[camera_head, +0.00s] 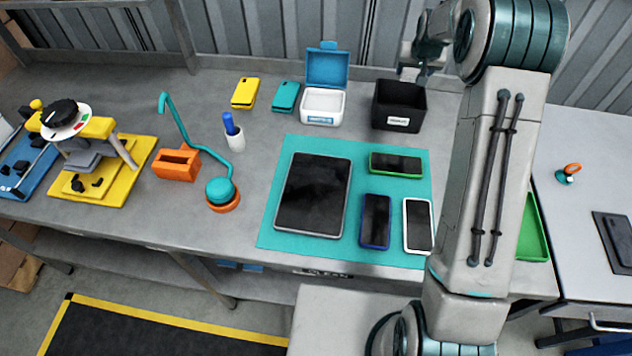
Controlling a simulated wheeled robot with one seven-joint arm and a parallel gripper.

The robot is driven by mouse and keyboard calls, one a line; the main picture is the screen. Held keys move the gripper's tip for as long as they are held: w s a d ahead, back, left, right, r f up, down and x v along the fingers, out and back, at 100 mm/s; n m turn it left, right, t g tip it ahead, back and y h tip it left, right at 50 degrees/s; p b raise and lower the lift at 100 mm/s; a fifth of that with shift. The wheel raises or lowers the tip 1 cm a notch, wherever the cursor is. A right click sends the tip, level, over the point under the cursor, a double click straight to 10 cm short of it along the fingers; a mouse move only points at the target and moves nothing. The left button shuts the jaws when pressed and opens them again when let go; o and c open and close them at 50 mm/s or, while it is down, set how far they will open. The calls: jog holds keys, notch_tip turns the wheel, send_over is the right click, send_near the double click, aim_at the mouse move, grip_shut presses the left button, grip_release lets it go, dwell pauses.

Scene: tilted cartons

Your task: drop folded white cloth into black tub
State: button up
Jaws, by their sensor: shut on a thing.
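The black tub (386,119) stands upright at the back of the grey workbench, with a white label on its front. My gripper (409,74) is just above and behind the tub's back right rim, partly blended with the arm and wall behind it. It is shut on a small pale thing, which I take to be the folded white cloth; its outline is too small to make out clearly. The tub's inside looks dark, and its floor is hidden.
An open white box (322,107) with a blue lid stands left of the tub. A teal mat (268,222) holds a tablet (313,195) and several phones. An orange-based lamp-like tool (220,192) and a yellow fixture (120,185) stand left. My arm hides the bench's right part.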

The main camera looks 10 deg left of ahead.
jog(key=shift+f, duration=0.4)
notch_tip(320, 180, down, 5)
jog(key=b, duration=0.2)
jog(key=shift+s+b, duration=0.1)
jog(key=shift+b, duration=0.2)
jog(key=o, duration=1)
jog(key=shift+o, duration=0.2)
jog(key=b+v, duration=0.3)
jog(key=v, duration=1)
jog(key=shift+s+r, duration=0.2)
jog(key=shift+r, duration=0.15)
jog(key=shift+d, duration=0.1)
